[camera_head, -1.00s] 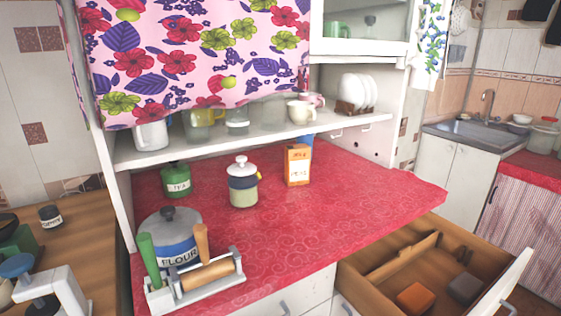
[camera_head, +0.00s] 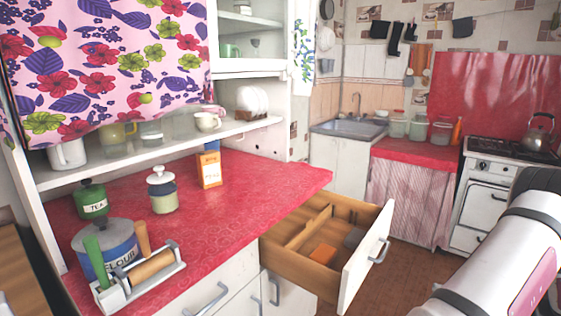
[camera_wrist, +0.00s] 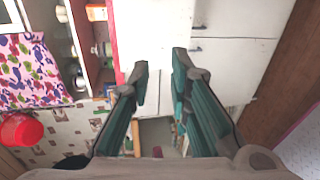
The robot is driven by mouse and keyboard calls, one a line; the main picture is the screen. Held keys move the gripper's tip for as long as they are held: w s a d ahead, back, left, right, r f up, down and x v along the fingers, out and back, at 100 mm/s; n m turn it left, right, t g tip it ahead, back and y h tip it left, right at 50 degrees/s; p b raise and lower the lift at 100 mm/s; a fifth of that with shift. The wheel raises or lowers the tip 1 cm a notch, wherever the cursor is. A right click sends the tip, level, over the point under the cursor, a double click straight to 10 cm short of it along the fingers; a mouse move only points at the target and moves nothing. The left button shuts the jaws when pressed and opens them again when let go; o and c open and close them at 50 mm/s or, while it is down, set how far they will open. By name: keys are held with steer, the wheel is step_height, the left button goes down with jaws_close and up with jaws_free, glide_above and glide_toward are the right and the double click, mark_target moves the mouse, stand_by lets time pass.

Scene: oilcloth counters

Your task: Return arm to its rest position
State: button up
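My arm (camera_head: 500,265) shows at the lower right of the head view as a thick white link with a pink panel. My gripper is outside that view. In the wrist view my gripper (camera_wrist: 160,80) has its two teal and grey fingers apart, with nothing between them. Beyond the fingertips are white cabinet fronts (camera_wrist: 225,65), clear of the fingers.
The red counter (camera_head: 245,190) bears canisters, an orange carton (camera_head: 209,170) and a rolling pin (camera_head: 150,267). Brown floor lies between drawer and stove (camera_head: 493,190).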

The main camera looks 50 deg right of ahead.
steer(key=w+a+r+n+g+y+p, duration=0.1)
steer(key=w+a+r+n+g+y, duration=0.25)
steer(key=w+r+n, duration=0.4)
steer(key=w+a+r+n+g+y+p, duration=0.15)
steer(key=w+a+r+n, duration=0.3)
steer(key=w, duration=0.55)
steer(key=w+a+r+n+g+y, duration=0.1)
steer(key=w+a+r+n+g, duration=0.65)
steer(key=a+n, duration=0.5)
steer(key=s+a+r+n+h+p, duration=0.1)
steer(key=s+a+r+n+h, duration=0.1)
steer(key=a+n, duration=0.6)
steer(key=s+a+r+n+t+h+p, duration=0.1)
steer(key=s+a+r+n+h, duration=0.1)
steer(key=a+n, duration=0.6)
steer(key=s+a+r+n+h+p, duration=0.2)
steer(key=a+r+n, duration=0.3)
steer(key=a+n, duration=0.4)
steer(key=shift+r+n+h, duration=0.4)
steer(key=shift+n+h, duration=0.4)
steer(key=shift+n, duration=0.75)
